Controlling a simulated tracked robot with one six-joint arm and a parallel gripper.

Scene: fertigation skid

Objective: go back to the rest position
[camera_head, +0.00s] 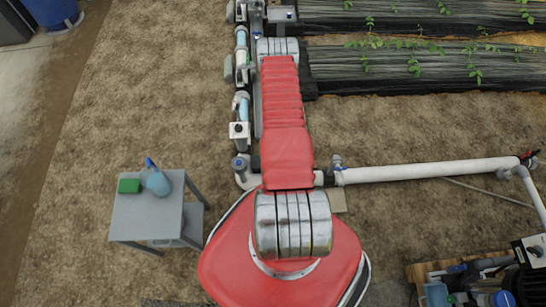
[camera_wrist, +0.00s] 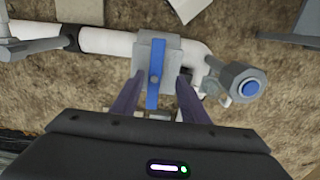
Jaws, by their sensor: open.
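My arm (camera_head: 285,110) is red with grey joints. In the head view it stretches away from my body toward the top, along a line of pipes and valves. My gripper (camera_wrist: 158,76) shows in the wrist view with its two dark fingers apart and nothing clamped between them. A blue valve lever (camera_wrist: 154,85) on a grey block (camera_wrist: 172,52) appears between the fingers. I cannot tell how much depth separates them. In the head view I cannot make out the gripper clearly at the far end of the arm.
In the wrist view, a white pipe (camera_wrist: 107,41) runs behind the block, and a blue-capped fitting (camera_wrist: 249,88) is close on the right. In the head view, a grey table (camera_head: 140,219) holds a spray bottle (camera_head: 156,182). A white pipe (camera_head: 430,171) extends right. Open ground lies left.

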